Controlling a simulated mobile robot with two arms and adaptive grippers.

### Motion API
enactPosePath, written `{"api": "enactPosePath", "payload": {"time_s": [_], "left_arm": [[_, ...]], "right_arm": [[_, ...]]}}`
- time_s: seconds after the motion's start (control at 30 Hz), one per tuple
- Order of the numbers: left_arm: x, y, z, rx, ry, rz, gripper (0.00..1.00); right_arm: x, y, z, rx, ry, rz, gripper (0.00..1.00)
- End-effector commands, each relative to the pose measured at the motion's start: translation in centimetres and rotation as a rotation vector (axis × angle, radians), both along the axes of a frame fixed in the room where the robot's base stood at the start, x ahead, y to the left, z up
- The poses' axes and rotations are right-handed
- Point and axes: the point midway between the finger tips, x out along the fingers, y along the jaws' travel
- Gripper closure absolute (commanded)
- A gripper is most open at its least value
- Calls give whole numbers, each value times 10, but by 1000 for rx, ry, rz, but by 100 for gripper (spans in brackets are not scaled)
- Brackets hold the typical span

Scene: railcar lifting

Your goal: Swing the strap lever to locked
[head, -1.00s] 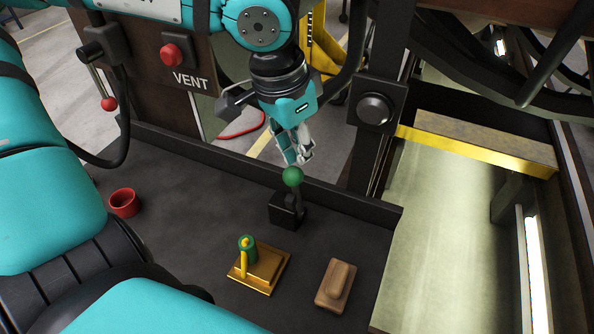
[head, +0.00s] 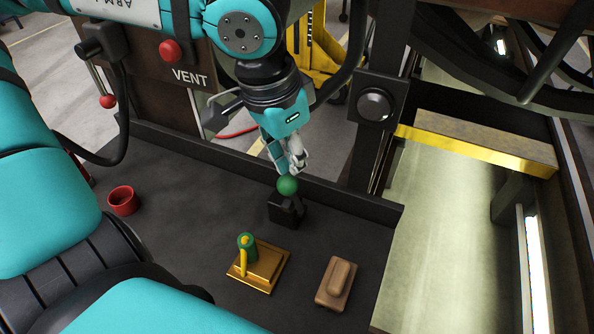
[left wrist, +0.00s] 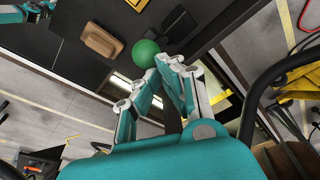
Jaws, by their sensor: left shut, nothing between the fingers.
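The lever is a green ball knob (head: 287,186) on a short dark stalk, rising from a small black box (head: 284,212) on the dark bench top. I take it for the strap lever; no label shows on it. My left gripper (head: 292,170) is shut and empty, with its fingertips at the top of the knob, apparently touching it. In the left wrist view the knob (left wrist: 146,53) sits right beside the closed fingertips (left wrist: 168,64), not between them. The stalk is mostly hidden behind the knob. My right gripper is out of view.
On the bench are a brass plate (head: 268,272) with a green-and-yellow handle (head: 246,252), a wooden block (head: 336,283) and a red cup (head: 124,200). A raised dark edge (head: 240,158) runs behind the lever. A red VENT button (head: 170,51) is on the left post.

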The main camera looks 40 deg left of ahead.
Motion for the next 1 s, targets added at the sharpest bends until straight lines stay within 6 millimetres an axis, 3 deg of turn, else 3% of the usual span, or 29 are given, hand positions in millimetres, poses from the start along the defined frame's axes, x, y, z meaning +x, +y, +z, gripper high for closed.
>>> {"api": "enactPosePath", "payload": {"time_s": [0.37, 1.0], "left_arm": [[-1, 0, 0, 0, 0, 0, 100], [-21, -5, -6, 0, 1, 1, 100]], "right_arm": [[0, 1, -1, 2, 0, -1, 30], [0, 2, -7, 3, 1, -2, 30]]}}
